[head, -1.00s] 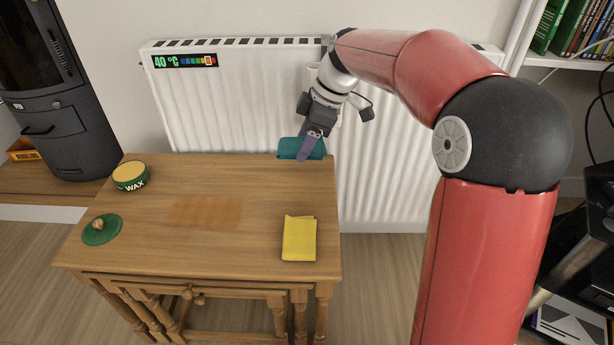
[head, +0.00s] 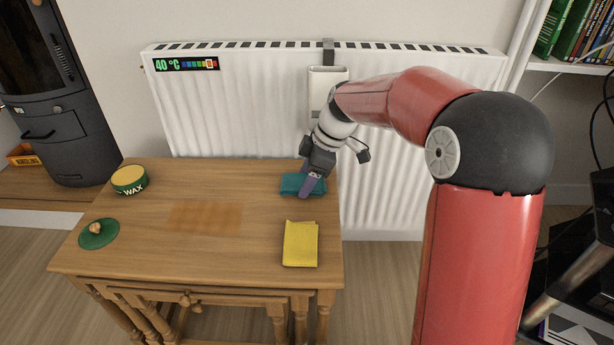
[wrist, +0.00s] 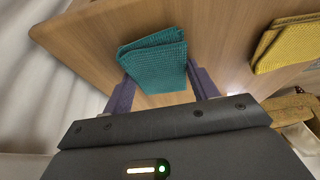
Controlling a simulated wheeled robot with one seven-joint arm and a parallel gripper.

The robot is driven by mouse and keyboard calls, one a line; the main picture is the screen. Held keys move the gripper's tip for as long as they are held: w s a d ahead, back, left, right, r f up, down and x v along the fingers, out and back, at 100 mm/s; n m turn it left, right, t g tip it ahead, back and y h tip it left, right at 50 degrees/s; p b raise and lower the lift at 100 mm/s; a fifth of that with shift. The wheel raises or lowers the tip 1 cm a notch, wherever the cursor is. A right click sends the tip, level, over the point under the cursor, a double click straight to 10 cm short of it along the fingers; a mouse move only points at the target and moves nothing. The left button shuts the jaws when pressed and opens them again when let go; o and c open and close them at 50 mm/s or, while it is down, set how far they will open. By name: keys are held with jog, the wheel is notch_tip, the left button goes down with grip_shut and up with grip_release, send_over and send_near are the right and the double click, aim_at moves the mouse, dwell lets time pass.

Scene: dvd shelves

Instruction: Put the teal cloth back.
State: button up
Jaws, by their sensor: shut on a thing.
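The folded teal cloth (head: 291,184) is at the back right of the wooden table, near the radiator side. My gripper (head: 309,187) is shut on it. In the wrist view the teal cloth (wrist: 154,62) sits between the two purple fingers of my gripper (wrist: 160,88), with its textured face visible. Whether the cloth touches the tabletop or is slightly above it, I cannot tell. Part of the cloth is hidden behind the fingers in the head view.
A folded yellow cloth (head: 300,243) lies at the table's (head: 150,255) right front. A wax tin (head: 129,180) and a green lid (head: 98,233) are on the left. A reddish-brown patch (head: 205,216) marks the middle. A white radiator (head: 240,110) with a hanging white holder (head: 322,90) stands behind.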

jog(key=o, duration=0.9)
jog(key=shift+f, duration=0.1)
jog(key=p+v, duration=0.2)
jog(key=v, duration=1)
jog(key=shift+r+p, duration=0.25)
jog(key=shift+p, duration=0.05)
jog(key=s+d+f+m+t+h, duration=0.1)
jog(key=s+d+m, duration=0.2)
jog(key=s+m, duration=0.3)
jog(key=s+d+m+t+h, duration=0.2)
jog(key=s+m, duration=0.3)
jog(key=s, duration=0.7)
jog(key=s+d+f+m+t+h, duration=0.1)
jog(key=s+d+m+t, duration=0.1)
jog(key=s+d+m, duration=0.3)
jog(key=shift+s+f+m+h, duration=0.2)
jog(key=shift+s+m, duration=0.2)
jog(key=shift+s, duration=0.55)
jog(key=shift+s+f+m+h, duration=0.15)
jog(key=shift+s+m, duration=0.25)
jog(key=shift+s, duration=0.55)
